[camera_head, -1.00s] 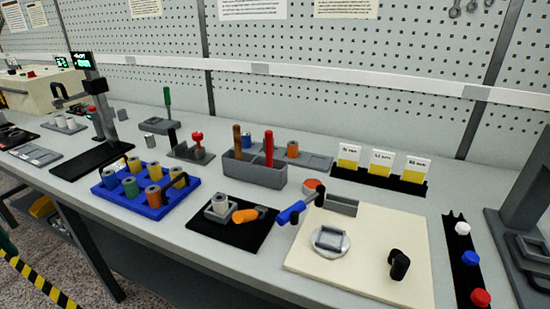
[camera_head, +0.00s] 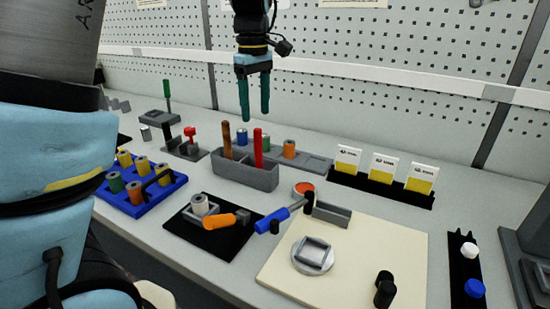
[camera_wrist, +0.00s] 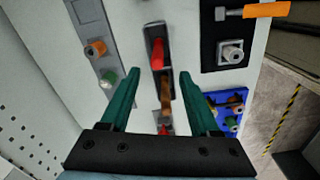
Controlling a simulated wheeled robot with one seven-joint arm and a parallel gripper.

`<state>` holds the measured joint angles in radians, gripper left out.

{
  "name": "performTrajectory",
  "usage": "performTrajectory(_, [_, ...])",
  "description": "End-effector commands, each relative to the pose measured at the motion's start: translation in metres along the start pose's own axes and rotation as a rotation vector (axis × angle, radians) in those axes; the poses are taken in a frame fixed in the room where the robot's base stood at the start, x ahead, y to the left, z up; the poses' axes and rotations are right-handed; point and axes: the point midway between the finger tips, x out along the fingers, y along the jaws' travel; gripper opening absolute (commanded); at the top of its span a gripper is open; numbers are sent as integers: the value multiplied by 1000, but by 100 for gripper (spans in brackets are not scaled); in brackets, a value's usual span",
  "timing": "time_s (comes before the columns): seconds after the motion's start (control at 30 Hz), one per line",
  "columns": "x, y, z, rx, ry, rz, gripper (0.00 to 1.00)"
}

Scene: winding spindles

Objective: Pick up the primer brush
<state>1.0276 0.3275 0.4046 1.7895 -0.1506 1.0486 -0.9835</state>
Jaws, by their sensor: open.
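Two upright handles, one brown (camera_head: 226,139) and one red (camera_head: 259,148), stand in a grey two-slot holder (camera_head: 244,176). Their lower ends are hidden inside it, so I cannot tell for certain which is the primer brush. My gripper (camera_head: 254,113) points down, open and empty, above and behind the holder. In the wrist view, the brown handle (camera_wrist: 166,95) shows between the green fingers (camera_wrist: 160,75), and the red handle (camera_wrist: 158,55) lies just beyond the fingertips. Neither handle is visibly touched.
Behind the holder is a grey tray with spools (camera_head: 289,149). A blue spool rack (camera_head: 138,209) stands left, partly behind my arm. In front are a black mat (camera_head: 212,236) with an orange-handled tool (camera_head: 222,220), and a cream board (camera_head: 345,241). A card rack (camera_head: 380,188) stands right.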

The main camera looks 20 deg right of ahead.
Motion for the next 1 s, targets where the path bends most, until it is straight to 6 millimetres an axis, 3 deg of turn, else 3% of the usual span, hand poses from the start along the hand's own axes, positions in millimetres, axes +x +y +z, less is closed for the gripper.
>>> performTrajectory(0.2, [33,-1,0,1,-1,-4,62])
performTrajectory(0.47, [52,1,0,3,-1,-5,62])
performTrajectory(0.7, [87,4,0,2,-2,-3,62])
performTrajectory(1.0, [96,5,0,3,0,0,62])
